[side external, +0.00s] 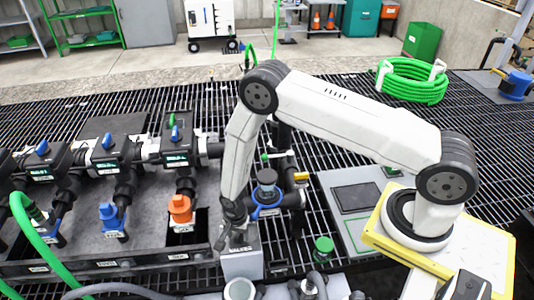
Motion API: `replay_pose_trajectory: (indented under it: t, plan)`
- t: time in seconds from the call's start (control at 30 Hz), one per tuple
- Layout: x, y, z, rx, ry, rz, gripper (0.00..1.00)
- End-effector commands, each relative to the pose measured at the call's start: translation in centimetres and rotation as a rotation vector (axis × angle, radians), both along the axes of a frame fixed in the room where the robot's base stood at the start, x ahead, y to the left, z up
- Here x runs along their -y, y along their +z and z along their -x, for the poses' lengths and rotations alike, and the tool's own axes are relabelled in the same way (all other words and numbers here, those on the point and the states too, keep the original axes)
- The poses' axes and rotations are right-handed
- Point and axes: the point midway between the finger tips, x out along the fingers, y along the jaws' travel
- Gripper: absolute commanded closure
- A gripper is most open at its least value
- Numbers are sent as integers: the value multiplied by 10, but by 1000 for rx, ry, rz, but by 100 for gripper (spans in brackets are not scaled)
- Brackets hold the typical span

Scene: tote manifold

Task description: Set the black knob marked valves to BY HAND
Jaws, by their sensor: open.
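A light grey box (242,262) stands at the lower centre of the side external view, with a dark top face carrying white lettering that seems to read VALVES. My gripper (228,230) points down just over the left part of that top face. Its dark fingers are small in the picture; it is open. The black knob blends with the dark fingers and the dark panel, and I cannot make out its pointer or setting. I cannot tell whether the fingers are around the knob, touching it or above it. The BY HAND mark is not readable.
A black valve with a blue ring (266,200) stands close to the right of my gripper. An orange fitting (180,209) and a blue fitting (109,213) stand to the left. A green hose (32,228) curves at far left. Dark grating (335,130) lies beyond.

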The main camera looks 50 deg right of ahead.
Motion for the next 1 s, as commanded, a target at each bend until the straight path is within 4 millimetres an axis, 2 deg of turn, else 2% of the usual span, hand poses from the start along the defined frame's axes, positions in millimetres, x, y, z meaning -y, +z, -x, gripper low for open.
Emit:
replay_pose_trajectory:
  t: [0.07, 0.23, 0.67, 1.0]
  plan:
    - [0, 0, 0, 0, 0, 0, 46]
    - [0, 0, 0, 0, 0, 0, 100]
    - [0, 0, 0, 0, 27, 0, 100]
    - [1, 0, 2, 0, 191, 0, 100]
